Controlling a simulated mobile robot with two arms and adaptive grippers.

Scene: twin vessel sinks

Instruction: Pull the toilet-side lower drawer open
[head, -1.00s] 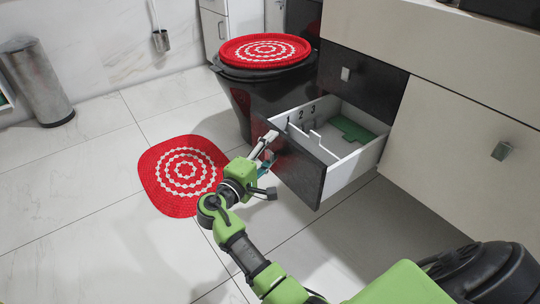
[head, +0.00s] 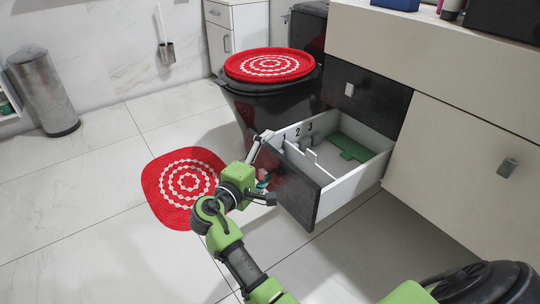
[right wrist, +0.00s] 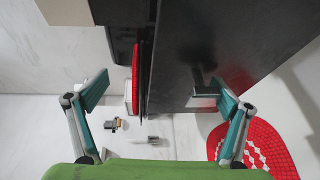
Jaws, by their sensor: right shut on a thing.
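The toilet-side lower drawer (head: 348,192) is pulled well out beneath the closed dark upper drawer (head: 368,88). It has a dark front, white walls marked 1, 2, 3 and a green piece inside. My right gripper (head: 264,168) is at the drawer's dark front, on its left side. In the right wrist view my right gripper's (right wrist: 160,95) fingers stand well apart, with the dark front panel (right wrist: 205,60) between and beyond them. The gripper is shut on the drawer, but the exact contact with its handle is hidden. My left gripper is not in view.
The black toilet with a red-and-white lid cover (head: 270,65) stands left of the drawer. A red round-patterned mat (head: 180,180) lies on the tiles nearby. A metal bin (head: 45,90) stands at the far left. Tiled floor in front of the drawer is clear.

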